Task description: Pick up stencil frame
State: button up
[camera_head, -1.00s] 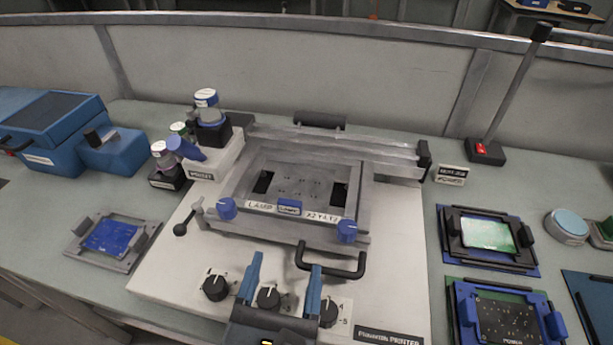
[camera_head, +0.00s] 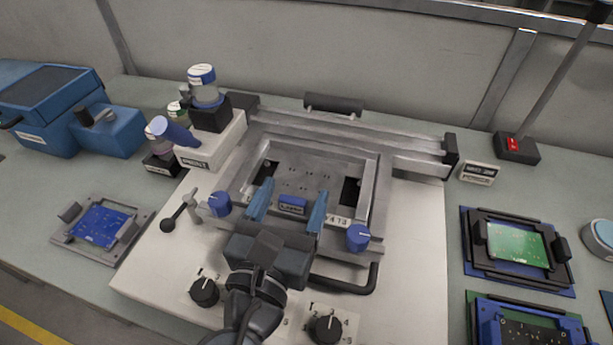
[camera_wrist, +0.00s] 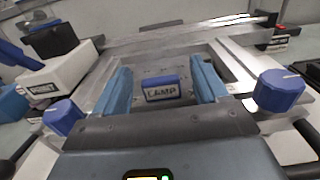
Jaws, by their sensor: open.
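The stencil frame (camera_head: 369,213) is a grey metal rectangle with a perforated plate, lying flat on the white printer (camera_head: 420,235). In the wrist view the open fingers (camera_wrist: 162,90) show gaps to the block on both sides. My gripper hides part of the frame's front label.
Blue knobs (camera_head: 219,204) (camera_head: 358,238) stand at the frame's front corners. A black handle (camera_head: 345,285) is in front. Jars on a white stand (camera_head: 215,145) are at left. Circuit board holders lie left (camera_head: 70,212) and right (camera_head: 518,245). A lever (camera_head: 182,208) sticks out at left.

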jog(key=shift+w+d, duration=0.2)
jog(key=shift+w, duration=0.35)
jog(key=shift+c, duration=0.4)
jog(key=c, duration=1.1)
jog(key=shift+c, duration=0.3)
jog(key=shift+r, duration=0.15)
